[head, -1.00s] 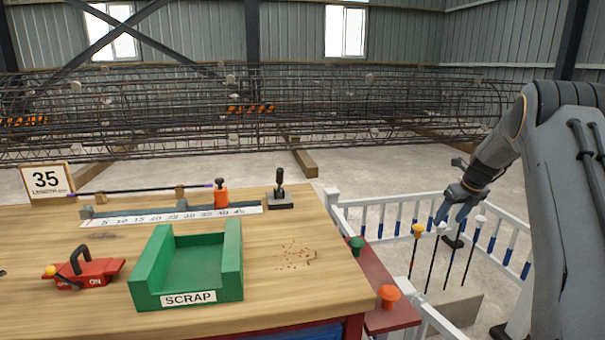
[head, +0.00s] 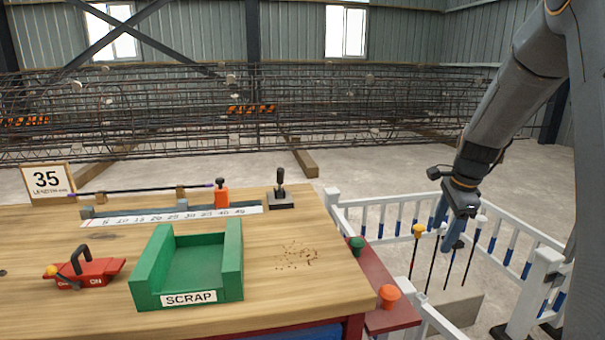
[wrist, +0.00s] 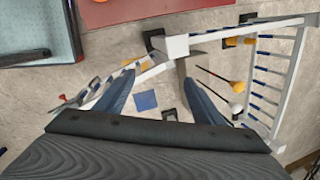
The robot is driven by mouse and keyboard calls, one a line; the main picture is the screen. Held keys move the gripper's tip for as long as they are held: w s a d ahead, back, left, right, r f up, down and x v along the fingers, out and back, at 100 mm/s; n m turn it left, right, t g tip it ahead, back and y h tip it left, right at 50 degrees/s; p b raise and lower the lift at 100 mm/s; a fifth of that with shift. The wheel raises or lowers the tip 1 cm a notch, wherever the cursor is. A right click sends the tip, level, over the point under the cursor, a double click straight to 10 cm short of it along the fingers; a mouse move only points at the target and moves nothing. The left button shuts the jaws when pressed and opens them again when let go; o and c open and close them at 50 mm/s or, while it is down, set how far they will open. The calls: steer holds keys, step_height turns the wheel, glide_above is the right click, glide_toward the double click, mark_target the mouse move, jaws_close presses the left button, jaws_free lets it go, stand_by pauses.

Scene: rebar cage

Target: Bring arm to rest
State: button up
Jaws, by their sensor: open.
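My arm reaches down from the upper right in the head view. My gripper (head: 447,228) points down over the fenced area at the right of the bench. It is open, and I see nothing between its blue-grey fingers. In the wrist view my gripper (wrist: 158,92) shows its two fingers spread apart above the floor. In the head view, several upright rods with coloured tops, one a yellow-topped rod (head: 417,234), stand close around the fingers. I cannot tell whether the fingers touch any rod.
A white railing (head: 400,203) surrounds the rods. The wooden bench (head: 290,315) holds a green scrap tray (head: 232,270), a red tool (head: 95,273), a ruler (head: 150,217) and a dark rod (head: 140,190). Green (head: 357,245) and orange (head: 389,294) knobs stand on a red side shelf.

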steer(key=s+a+n+g, duration=0.1)
steer(key=s+a+n, duration=0.4)
steer(key=s, duration=0.5)
steer(key=s+a+f+n, duration=0.1)
steer(key=s+a+n, duration=0.2)
steer(key=s+n, duration=0.6)
steer(key=s+a+n+g, duration=0.1)
steer(key=s+a+n, duration=0.2)
steer(key=s, duration=0.9)
steer(key=a+f+n+b, duration=0.3)
steer(key=a+b, duration=0.2)
steer(key=a, duration=0.3)
steer(key=a+f+n+b, duration=0.25)
steer(key=a+b, duration=0.25)
steer(key=a, duration=0.3)
steer(key=d+r+m+p, duration=0.3)
steer(key=d+r+p, duration=0.6)
steer(key=p, duration=0.8)
steer(key=shift+w+d+r+h, duration=0.15)
steer(key=shift+w+r+h, duration=0.05)
steer(key=shift+r+h, duration=0.25)
